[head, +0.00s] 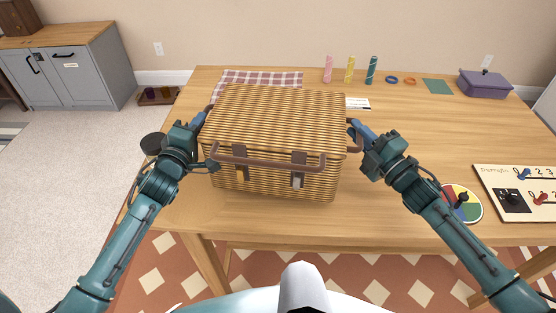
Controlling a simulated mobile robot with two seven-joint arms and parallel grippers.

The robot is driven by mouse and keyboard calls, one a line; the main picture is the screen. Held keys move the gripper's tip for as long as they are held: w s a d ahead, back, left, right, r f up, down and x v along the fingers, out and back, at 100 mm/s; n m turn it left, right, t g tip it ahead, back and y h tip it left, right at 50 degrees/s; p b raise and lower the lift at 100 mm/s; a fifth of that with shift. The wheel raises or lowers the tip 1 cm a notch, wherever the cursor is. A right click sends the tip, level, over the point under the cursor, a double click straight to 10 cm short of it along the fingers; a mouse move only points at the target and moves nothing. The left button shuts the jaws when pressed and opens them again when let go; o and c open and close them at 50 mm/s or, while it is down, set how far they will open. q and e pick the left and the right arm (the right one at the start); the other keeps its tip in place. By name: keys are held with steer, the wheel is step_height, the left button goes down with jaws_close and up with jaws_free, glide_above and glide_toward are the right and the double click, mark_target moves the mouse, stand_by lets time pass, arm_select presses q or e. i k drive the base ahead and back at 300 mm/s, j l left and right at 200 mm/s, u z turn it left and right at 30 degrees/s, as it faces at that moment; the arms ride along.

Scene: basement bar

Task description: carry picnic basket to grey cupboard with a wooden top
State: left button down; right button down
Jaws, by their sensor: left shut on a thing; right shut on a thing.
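The wicker picnic basket (275,120) is in the middle of the head view, over the wooden table, with its lid closed and a brown handle along its front. My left gripper (205,117) is at the basket's left side and shut on it. My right gripper (353,130) is at the basket's right side and shut on it. The basket partly hides both sets of fingertips. I cannot tell whether the basket touches the table. The grey cupboard with a wooden top (77,72) stands at the far left by the wall.
The wooden table (420,135) holds a checked cloth (262,78), several coloured bottles (350,69), rings, a purple box (485,84), a coloured disc (468,211) and a game board (525,190). A low tray (158,96) lies by the wall. Pale floor (75,165) lies open at left.

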mark_target(70, 30)
steer(key=k, duration=0.45)
steer(key=k+u, duration=0.2)
steer(key=u, duration=1.95)
steer(key=i+u, duration=0.1)
steer(key=u, duration=0.2)
steer(key=i+u, duration=0.25)
steer(key=i+l, duration=0.1)
steer(key=i, duration=0.55)
steer(key=i+l, duration=0.1)
steer(key=i, duration=0.55)
